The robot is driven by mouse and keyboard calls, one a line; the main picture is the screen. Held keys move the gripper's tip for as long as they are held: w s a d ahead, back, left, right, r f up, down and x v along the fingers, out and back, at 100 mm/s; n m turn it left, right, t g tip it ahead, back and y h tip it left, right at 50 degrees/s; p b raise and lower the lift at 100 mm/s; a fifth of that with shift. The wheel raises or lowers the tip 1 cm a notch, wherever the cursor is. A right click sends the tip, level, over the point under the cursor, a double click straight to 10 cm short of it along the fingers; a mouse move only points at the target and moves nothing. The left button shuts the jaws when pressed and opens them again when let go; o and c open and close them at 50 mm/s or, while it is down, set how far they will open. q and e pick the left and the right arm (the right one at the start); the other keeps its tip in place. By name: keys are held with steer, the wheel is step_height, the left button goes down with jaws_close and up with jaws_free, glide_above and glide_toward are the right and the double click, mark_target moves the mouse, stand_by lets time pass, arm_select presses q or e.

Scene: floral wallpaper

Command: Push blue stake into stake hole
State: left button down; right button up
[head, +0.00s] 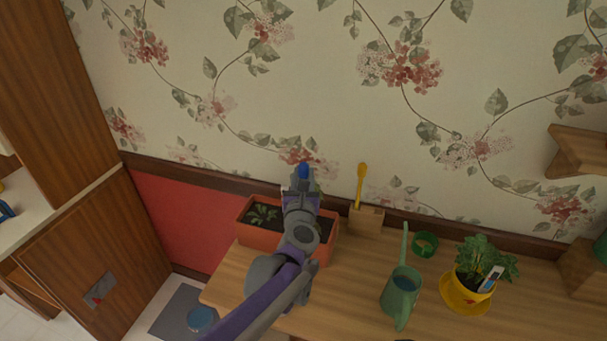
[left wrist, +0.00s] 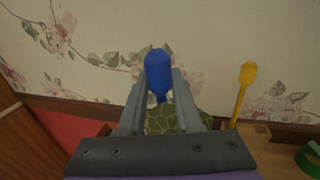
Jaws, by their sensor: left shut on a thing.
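My left gripper (head: 302,190) is over the terracotta planter box (head: 246,236) at the back of the wooden table. It is shut on the blue stake (head: 303,171), whose blue head also shows between the fingers in the left wrist view (left wrist: 157,72). The lower part of the stake is hidden by my gripper, so I cannot tell how it sits relative to the soil or any hole. Green patterned leaves (left wrist: 178,122) show below the stake in the left wrist view. My right gripper is not in view.
A yellow stake (head: 360,186) stands in a small wooden block (head: 366,220) right of the planter. Further right are a green watering can (head: 402,290), a green ring (head: 425,244) and a plant in a yellow pot (head: 466,293). A wooden cabinet (head: 90,270) stands left.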

arm_select(q)
steer(key=shift+f, duration=0.55)
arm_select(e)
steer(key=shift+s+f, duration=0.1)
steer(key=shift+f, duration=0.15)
arm_select(q)
steer(key=c, duration=0.5)
jaws_free()
steer(key=s, duration=0.3)
steer(key=s+b, duration=0.1)
steer(key=s, duration=0.6)
steer(key=shift+s+a, duration=0.25)
steer(key=shift+s, duration=0.15)
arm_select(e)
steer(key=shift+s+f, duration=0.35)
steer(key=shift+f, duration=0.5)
